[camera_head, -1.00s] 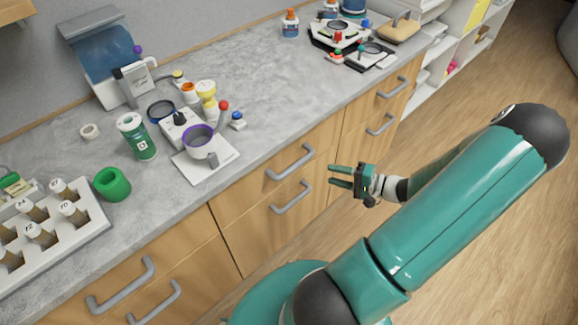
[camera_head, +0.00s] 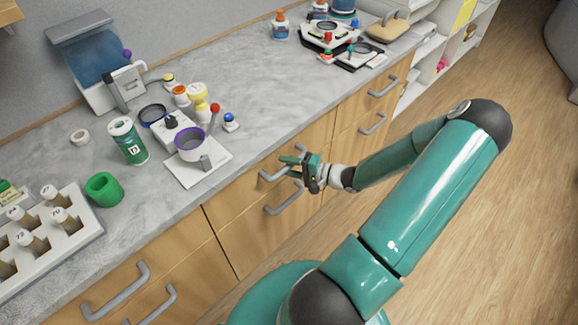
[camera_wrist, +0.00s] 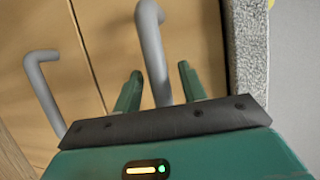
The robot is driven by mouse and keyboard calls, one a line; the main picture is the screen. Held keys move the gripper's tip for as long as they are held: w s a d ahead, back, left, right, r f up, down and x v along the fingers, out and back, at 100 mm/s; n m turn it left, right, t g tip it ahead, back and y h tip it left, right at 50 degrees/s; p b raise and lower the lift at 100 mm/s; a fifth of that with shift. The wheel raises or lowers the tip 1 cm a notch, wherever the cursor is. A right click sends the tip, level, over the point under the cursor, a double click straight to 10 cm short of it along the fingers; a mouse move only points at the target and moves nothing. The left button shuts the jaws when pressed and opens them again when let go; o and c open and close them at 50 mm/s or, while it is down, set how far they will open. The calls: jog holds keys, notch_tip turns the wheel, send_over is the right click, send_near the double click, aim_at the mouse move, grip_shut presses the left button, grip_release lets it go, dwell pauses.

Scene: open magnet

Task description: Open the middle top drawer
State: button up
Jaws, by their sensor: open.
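The middle top drawer (camera_head: 243,196) is a wooden front under the grey counter, and it looks shut. Its grey bar handle (camera_head: 267,176) is partly hidden by my gripper in the head view. My gripper (camera_head: 283,166) is open at this handle. In the wrist view the top handle (camera_wrist: 153,55) runs down between the two green fingers of my gripper (camera_wrist: 160,85), with a gap visible on each side. I cannot tell whether either finger touches it. The lower drawer's handle (camera_head: 284,198) is just below; it also shows at the left of the wrist view (camera_wrist: 44,92).
The counter (camera_head: 255,105) above holds a white stand with a purple-rimmed cup (camera_head: 190,143), a green-labelled jar (camera_head: 128,141), a green cup (camera_head: 104,189) and a vial rack (camera_head: 75,228). Other drawer handles lie left (camera_head: 115,291) and right (camera_head: 384,87). Floor to the right is clear.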

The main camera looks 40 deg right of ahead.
grip_shut()
